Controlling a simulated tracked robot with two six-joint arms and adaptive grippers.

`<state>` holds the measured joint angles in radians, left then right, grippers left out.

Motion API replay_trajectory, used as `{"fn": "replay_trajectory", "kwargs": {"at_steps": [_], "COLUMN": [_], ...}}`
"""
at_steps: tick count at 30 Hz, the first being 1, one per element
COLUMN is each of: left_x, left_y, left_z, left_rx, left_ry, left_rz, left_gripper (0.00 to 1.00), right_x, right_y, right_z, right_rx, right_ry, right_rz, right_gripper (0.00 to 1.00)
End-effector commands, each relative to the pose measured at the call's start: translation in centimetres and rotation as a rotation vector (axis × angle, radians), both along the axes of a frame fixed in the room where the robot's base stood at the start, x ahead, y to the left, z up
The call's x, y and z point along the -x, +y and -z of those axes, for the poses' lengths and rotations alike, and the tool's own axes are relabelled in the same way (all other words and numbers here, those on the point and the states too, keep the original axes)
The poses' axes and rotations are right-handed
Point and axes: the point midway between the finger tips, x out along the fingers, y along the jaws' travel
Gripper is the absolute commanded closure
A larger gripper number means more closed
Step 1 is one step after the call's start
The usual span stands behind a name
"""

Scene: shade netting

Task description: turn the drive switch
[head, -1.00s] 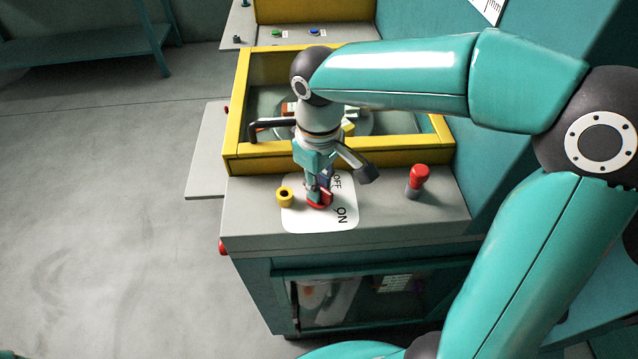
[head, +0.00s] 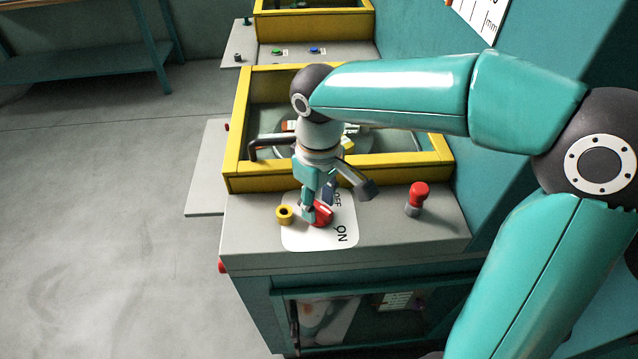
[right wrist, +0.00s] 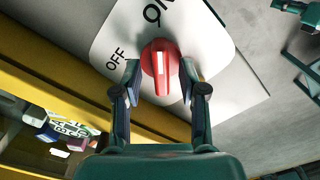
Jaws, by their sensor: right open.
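The drive switch (head: 322,213) is a red round knob with a white stripe. It sits on a white plate (head: 290,238) marked OFF and ON, on the grey machine top. My right gripper (head: 318,203) points down over the knob. In the right wrist view, the open fingers of the right gripper (right wrist: 160,85) stand on either side of the switch (right wrist: 160,65), with gaps visible beside it. The stripe runs roughly parallel to the fingers there. My left gripper is not in view.
A yellow ring-like part (head: 284,213) stands left of the switch, and a red-topped post (head: 416,198) stands to its right. Behind is a yellow-framed basin (head: 233,130) with a black handle (head: 262,143). A teal wall rises at right. Open floor lies left.

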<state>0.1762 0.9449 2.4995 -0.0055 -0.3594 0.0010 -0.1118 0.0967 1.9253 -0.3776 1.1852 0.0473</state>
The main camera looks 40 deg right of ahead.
Motion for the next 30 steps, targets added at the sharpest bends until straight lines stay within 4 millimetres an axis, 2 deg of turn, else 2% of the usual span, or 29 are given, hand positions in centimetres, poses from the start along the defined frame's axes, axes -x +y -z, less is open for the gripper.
{"fn": "replay_trajectory", "kwargs": {"at_steps": [5, 12, 18, 24, 30], "left_x": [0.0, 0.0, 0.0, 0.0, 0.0], "left_y": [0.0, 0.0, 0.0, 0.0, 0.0], "left_z": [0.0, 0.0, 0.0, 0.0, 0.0], "left_rx": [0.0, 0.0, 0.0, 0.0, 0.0], "left_ry": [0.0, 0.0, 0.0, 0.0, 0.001], "left_rz": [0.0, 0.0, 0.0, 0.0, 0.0], "left_gripper": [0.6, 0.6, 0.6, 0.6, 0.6], "right_x": [-0.1, -0.1, -0.1, -0.1, 0.0], "right_y": [0.0, 0.0, 0.0, 0.0, 0.0], "right_z": [-2.2, -7.0, -10.2, -11.6, -11.6], "right_rx": [-0.001, 0.0, 0.0, 0.0, 0.0], "right_ry": [-0.005, -0.006, -0.004, -0.002, -0.001], "right_rz": [0.0, 0.0, 0.0, 0.001, 0.001], "right_gripper": [0.58, 0.58, 0.58, 0.58, 0.58]}}
